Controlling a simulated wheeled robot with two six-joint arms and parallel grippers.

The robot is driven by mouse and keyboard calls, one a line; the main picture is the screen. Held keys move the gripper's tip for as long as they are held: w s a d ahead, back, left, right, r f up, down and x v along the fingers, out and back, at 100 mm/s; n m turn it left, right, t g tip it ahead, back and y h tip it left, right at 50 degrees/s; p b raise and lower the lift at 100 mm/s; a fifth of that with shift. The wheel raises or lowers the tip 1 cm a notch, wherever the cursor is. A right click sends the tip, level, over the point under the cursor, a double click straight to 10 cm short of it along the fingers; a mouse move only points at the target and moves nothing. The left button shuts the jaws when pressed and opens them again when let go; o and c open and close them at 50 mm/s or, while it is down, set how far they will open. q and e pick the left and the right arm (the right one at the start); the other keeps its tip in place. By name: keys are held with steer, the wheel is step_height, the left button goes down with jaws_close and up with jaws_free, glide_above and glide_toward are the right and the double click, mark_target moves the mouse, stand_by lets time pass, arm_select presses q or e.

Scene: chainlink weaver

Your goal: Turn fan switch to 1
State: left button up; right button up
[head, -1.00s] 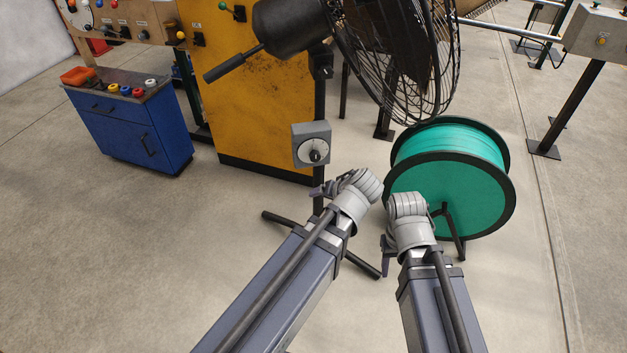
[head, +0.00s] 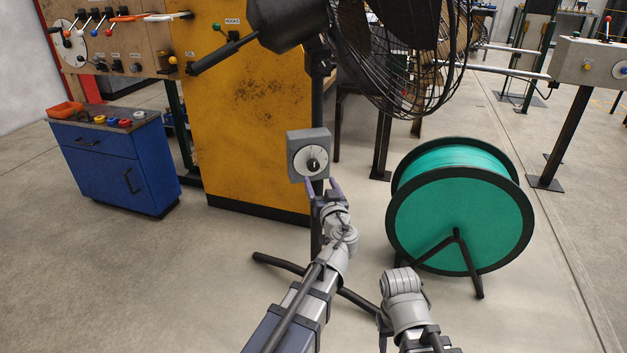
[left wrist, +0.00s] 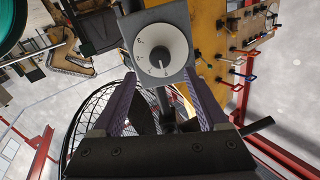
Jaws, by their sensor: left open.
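The fan switch (head: 309,139) is a grey box on the fan's pole with a round white dial and a black knob (head: 313,164) in its middle. In the left wrist view the white dial (left wrist: 161,40) shows marks around its rim, too small to read surely. My left gripper (head: 322,184) is open just below the switch, with one finger to each side of the dial's lower part. Its fingers also show in the left wrist view (left wrist: 164,84), with nothing between them. My right gripper (head: 383,338) is low in the picture, mostly hidden by its own wrist.
The black caged fan (head: 395,60) hangs above the switch, and its tripod leg (head: 280,264) spreads on the floor. A yellow cabinet (head: 235,130) stands behind. A teal cable reel (head: 450,220) is at right, a blue cabinet (head: 120,170) at left. Floor at left is clear.

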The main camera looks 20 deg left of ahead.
mark_target(314, 167)
arm_select(q)
steer(key=shift+w, duration=0.15)
steer(key=x, duration=0.7)
steer(key=shift+w+a, duration=0.2)
steer(key=shift+w, duration=0.05)
steer(key=shift+r, duration=0.1)
steer(key=shift+c, duration=0.3)
jaws_close()
